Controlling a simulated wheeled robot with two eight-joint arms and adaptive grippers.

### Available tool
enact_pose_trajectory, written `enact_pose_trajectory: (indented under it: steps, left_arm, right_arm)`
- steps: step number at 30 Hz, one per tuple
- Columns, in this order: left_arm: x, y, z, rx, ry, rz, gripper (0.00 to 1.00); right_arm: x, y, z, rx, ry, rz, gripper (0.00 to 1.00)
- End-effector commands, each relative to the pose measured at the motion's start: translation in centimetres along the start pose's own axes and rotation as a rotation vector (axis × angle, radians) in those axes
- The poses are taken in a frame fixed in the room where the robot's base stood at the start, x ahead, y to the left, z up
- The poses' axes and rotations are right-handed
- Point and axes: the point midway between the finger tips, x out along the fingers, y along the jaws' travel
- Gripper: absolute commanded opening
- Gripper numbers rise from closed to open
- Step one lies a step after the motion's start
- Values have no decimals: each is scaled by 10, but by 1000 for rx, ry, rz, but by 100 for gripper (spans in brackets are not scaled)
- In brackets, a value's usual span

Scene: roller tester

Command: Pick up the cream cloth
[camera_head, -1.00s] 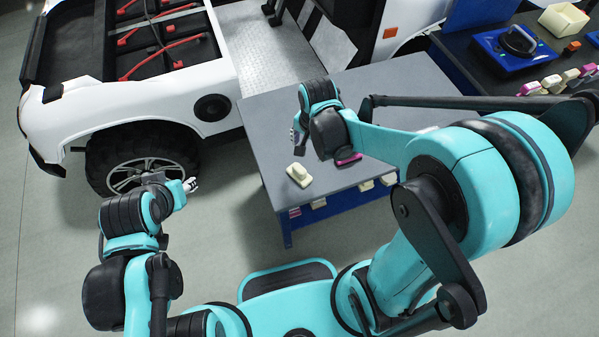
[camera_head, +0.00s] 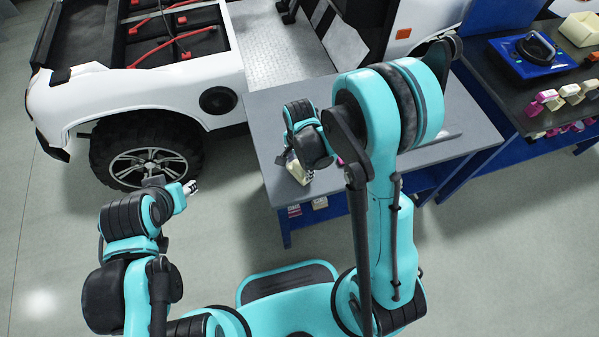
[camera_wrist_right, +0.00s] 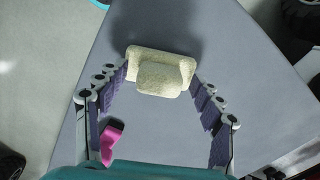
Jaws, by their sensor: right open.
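The cream cloth (camera_wrist_right: 160,72), a pale folded block with a raised middle, lies on the grey tabletop. It also shows in the head view (camera_head: 299,170), partly hidden by my right gripper (camera_head: 291,160). In the right wrist view my right gripper (camera_wrist_right: 161,82) is open, with one finger at each side of the cloth's near part. Whether the fingertips touch it I cannot tell. My left gripper (camera_head: 190,187) is away from the table at the left, small in view; its jaw state is unclear.
A pink item (camera_wrist_right: 110,142) lies near the left finger in the right wrist view. The grey table (camera_head: 262,120) stands beside a white vehicle (camera_head: 170,88). A dark bench at the right holds a blue device (camera_head: 510,62), several pink and cream items and a cream bin (camera_head: 580,28).

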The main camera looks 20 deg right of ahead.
Motion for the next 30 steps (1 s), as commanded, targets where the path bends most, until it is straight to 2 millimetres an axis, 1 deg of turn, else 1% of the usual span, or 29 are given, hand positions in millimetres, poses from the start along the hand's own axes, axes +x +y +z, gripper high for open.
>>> enact_pose_trajectory:
  steps: [1,6,7,8,9,11,12,13,14,15,23,26,30]
  left_arm:
    - [1,0,1,0,0,0,40]
    - [0,0,0,0,0,0,40]
    - [0,0,0,0,0,0,40]
    - [0,0,0,0,0,0,40]
    - [0,0,0,0,0,0,40]
    - [0,0,0,0,0,0,40]
    - [0,0,0,0,0,0,40]
    - [0,0,0,0,0,0,40]
    - [0,0,0,0,0,0,40]
    - [0,0,0,0,0,0,40]
    - [-1,0,-1,0,0,0,40]
    - [-3,0,-2,0,0,0,40]
    - [-11,0,-8,0,0,0,40]
  right_arm:
    - [3,0,0,0,0,0,67]
    - [2,0,0,0,0,0,67]
    - [2,0,0,0,0,0,62]
    - [2,0,0,0,0,0,54]
    - [2,0,0,0,0,0,44]
    - [1,0,0,0,0,0,28]
    - [1,0,0,0,0,0,17]
    - [1,0,0,-1,0,0,13]
    - [1,0,0,-1,0,0,13]
    - [1,0,0,-1,0,0,8]
    - [0,0,0,-1,0,0,8]
    - [-7,0,0,-1,0,0,8]
    - [-25,0,0,-1,0,0,8]
